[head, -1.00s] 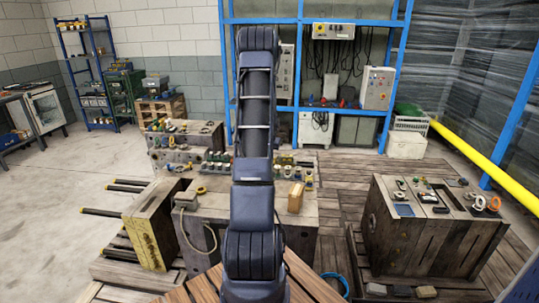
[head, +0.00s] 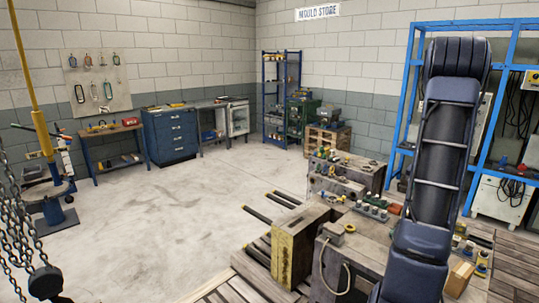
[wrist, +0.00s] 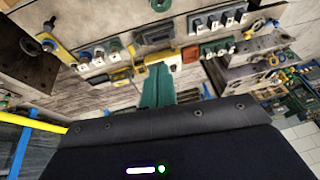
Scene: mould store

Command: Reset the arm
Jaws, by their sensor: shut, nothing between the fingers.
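My gripper (wrist: 158,86) shows in the wrist view as teal fingers closed together beyond the dark wrist housing, with nothing held. Past it, out of focus in depth, lie mould blocks with several small fittings on top. In the head view my arm stands raised at the right, in front of the blue rack, and hides part of it. The gripper itself is not visible in the head view.
Mould blocks (head: 292,250) on wooden pallets stand below and left of my arm. A blue rack (head: 412,80) is behind it. A chain hoist hook (head: 44,281) hangs at the lower left. The concrete floor (head: 150,220) in the left middle is clear.

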